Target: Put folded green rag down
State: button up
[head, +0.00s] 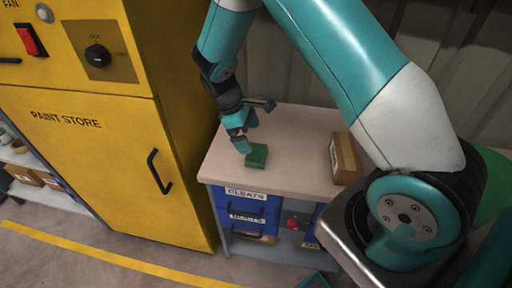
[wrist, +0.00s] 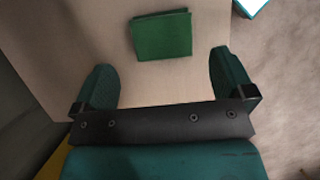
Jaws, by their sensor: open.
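The folded green rag (head: 257,156) lies flat on the bench top (head: 290,130) near its front edge in the head view. It also shows in the wrist view (wrist: 162,35) as a neat green square on the pale surface. My gripper (head: 243,143) is just to the left of the rag and above the bench in the head view. In the wrist view its two fingers (wrist: 162,82) are wide apart with nothing between them. The rag is beyond the fingertips, apart from both.
A brown box (head: 344,158) stands on the bench to the right. Blue labelled drawers (head: 247,215) are under the bench top. The yellow paint store cabinet (head: 100,150) stands close on the left. The back of the bench top is clear.

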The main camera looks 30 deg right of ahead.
jog(key=s+a+r+t+y, duration=0.1)
jog(key=s+a+r, duration=0.2)
jog(key=r, duration=0.3)
jog(key=s+a+r+m+t+y, duration=0.1)
jog(key=s+a+r+y, duration=0.15)
jog(key=r, duration=0.25)
jog(key=s+a+r, duration=0.3)
jog(key=a+r, duration=0.1)
jog(key=r, duration=0.2)
jog(key=s+a+r+y, duration=0.2)
jog(key=s+r, duration=0.1)
jog(key=s, duration=0.4)
jog(key=s+a+r+m+t+y, duration=0.1)
jog(key=s+a+r+y, duration=0.1)
jog(key=s, duration=0.5)
jog(key=shift+s+a+r, duration=0.15)
jog(key=shift+a+r, duration=0.35)
jog(key=shift+a, duration=0.1)
